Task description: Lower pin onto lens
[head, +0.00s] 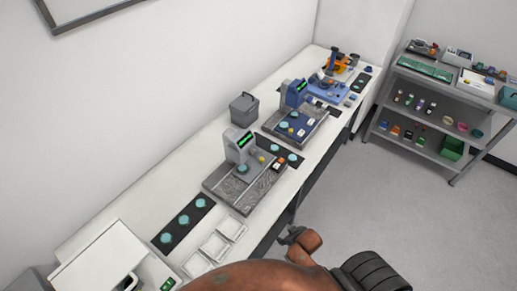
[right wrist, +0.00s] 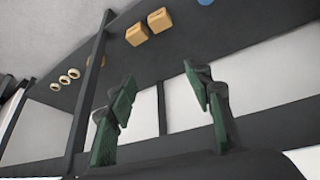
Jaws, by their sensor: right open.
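A grey gauge station (head: 241,147) with a green-lit display stands on a grey patterned plate (head: 222,192) on the bench. A teal lens (head: 242,168) lies under its head. The pin is too small to make out, and I cannot tell whether it touches the lens. A similar blue station (head: 293,95) stands farther back. My right gripper (head: 286,236) is low in front of the bench's front edge, apart from the stations. In the right wrist view its green-padded fingers (right wrist: 160,82) are spread with nothing between them. My left gripper is not in view.
Teal lenses lie on a black mat (head: 169,238) near white trays (head: 230,228). A grey lidded bin (head: 243,109) stands against the wall. A grey shelf unit (head: 452,84) with small items stands at the right. The floor between is clear.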

